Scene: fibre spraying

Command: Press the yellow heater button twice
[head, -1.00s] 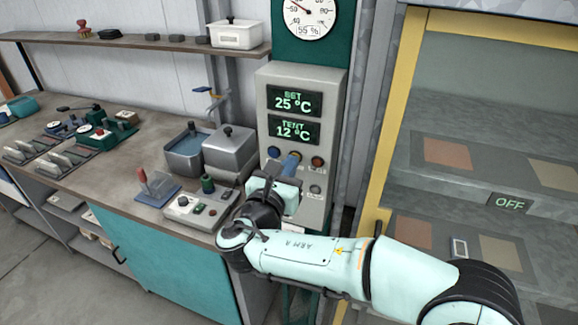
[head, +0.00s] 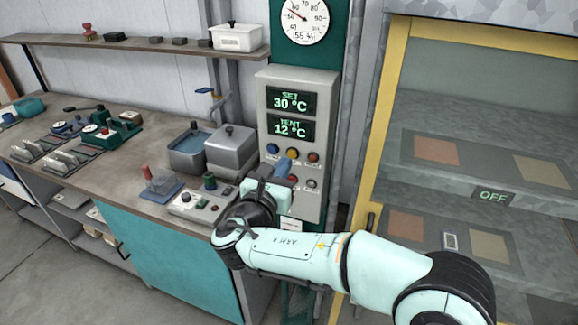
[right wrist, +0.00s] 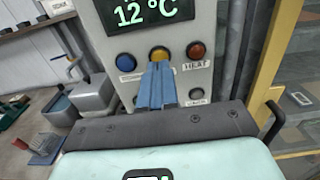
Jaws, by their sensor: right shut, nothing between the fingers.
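The yellow button (head: 292,153) is in the top button row of the grey control panel (head: 262,110), between a blue button (head: 272,148) and a red-orange button (head: 313,157). My right gripper (head: 284,168) is shut and empty, its blue fingers pointing at the panel just below the yellow button. In the right wrist view the shut fingers (right wrist: 159,70) cover the lower edge of the yellow button (right wrist: 159,53). They look slightly apart from it in the head view. The panel display (head: 290,102) reads SET 30 °C, and the lower one (head: 290,129) TENT 12 °C. My left gripper is out of view.
A red button (head: 292,179) and a grey one (head: 312,184) sit lower on the panel. A workbench (head: 120,190) with metal tanks (head: 230,148) and a small control box (head: 197,203) stands left. A yellow-framed glass cabinet (head: 375,150) marked OFF stands right.

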